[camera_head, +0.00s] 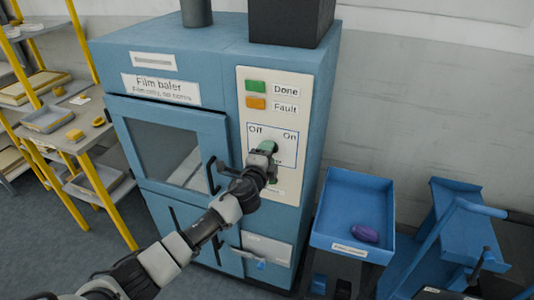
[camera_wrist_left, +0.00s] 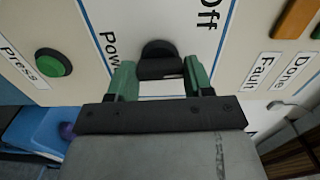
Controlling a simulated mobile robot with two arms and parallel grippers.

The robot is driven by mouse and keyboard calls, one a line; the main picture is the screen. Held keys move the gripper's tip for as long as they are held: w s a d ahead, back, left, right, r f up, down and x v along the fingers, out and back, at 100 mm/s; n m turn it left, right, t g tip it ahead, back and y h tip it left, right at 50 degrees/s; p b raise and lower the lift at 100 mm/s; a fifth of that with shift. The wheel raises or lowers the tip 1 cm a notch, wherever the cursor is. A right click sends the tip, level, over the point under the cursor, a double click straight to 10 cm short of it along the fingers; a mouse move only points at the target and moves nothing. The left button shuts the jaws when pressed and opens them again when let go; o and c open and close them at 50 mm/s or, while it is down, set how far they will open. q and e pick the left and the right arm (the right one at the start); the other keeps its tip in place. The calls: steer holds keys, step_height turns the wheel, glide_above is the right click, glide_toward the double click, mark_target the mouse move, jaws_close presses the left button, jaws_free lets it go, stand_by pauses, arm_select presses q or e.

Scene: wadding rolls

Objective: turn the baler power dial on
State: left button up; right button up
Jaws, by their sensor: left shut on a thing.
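The film baler (camera_head: 175,100) is a blue cabinet with a pale control panel on its right front. The panel's dial plate reads Off at left and On at right. My left gripper (camera_head: 262,158) is at that plate and covers much of the dial. In the left wrist view the black power dial (camera_wrist_left: 158,50) sits between the green fingertips of my left gripper (camera_wrist_left: 160,80), which is shut on it. Off and part of Power show beside it. I cannot tell which mark the dial points to. My right gripper is not in view.
A green Done lamp (camera_head: 256,86) and orange Fault lamp (camera_head: 256,103) are above the dial. A green Press button (camera_wrist_left: 53,62) shows in the wrist view. A blue tray (camera_head: 345,195) with a purple item (camera_head: 364,233) stands at right. Yellow-framed shelves (camera_head: 75,165) stand at left.

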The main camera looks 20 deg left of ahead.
arm_select(q)
steer(key=shift+m+p, duration=1.15)
steer(key=shift+m, duration=3.55)
steer(key=shift+f, duration=0.1)
steer(key=o, duration=0.9)
steer(key=shift+o, duration=0.2)
steer(key=shift+s, duration=0.15)
steer(key=s, duration=1)
steer(key=shift+s+a+b, duration=0.2)
steer(key=shift+s+b, duration=0.1)
steer(key=shift+b, duration=0.1)
